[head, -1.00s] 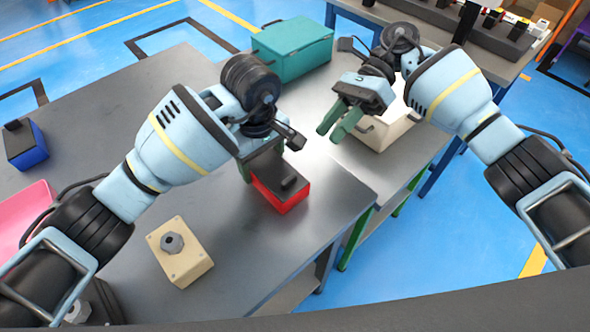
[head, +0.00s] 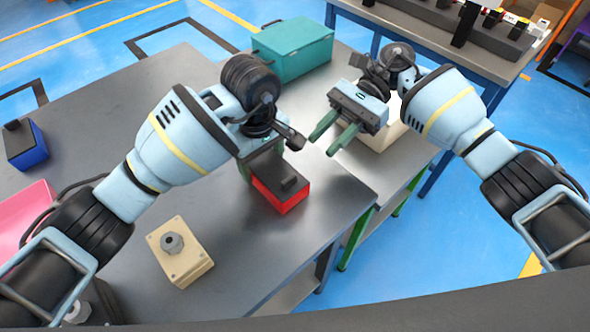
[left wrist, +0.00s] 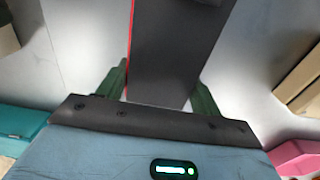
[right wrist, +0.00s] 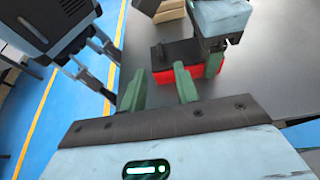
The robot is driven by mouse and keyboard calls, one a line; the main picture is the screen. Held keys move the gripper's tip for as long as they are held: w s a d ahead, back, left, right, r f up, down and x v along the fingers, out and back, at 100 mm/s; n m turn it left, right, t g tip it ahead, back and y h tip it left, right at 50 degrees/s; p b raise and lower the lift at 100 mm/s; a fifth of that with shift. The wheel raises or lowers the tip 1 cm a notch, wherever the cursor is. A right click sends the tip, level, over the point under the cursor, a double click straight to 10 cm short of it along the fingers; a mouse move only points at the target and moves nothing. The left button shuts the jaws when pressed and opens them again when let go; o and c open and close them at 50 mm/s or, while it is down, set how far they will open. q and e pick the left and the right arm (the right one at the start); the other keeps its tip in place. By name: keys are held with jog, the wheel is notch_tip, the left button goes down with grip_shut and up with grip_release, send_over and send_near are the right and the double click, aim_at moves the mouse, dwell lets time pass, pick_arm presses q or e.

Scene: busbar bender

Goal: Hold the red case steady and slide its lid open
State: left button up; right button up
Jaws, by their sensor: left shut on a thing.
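The red case (head: 285,204) stands on the grey table in the head view, with a dark lid (head: 264,166) that has a raised block at its near end. My left gripper (left wrist: 160,96) is shut on the case, one green finger on each side; the left arm hides part of the far end. The lid (left wrist: 172,50) fills the middle of the left wrist view, with a thin red edge. My right gripper (head: 322,146) is open and empty, to the right of the case and apart from it. In the right wrist view the case (right wrist: 163,77) is beyond its open fingers (right wrist: 162,88).
A beige box with a grey knob (head: 180,252) is on the table's near part. A blue box (head: 27,148) and a pink bin (head: 25,215) are at the left. A teal case (head: 293,50) is behind. A cream box (head: 378,137) is behind my right gripper.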

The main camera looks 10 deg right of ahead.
aim_at(292, 177)
jog(key=x, duration=0.9)
jog(key=shift+a+f, duration=0.1)
grip_shut()
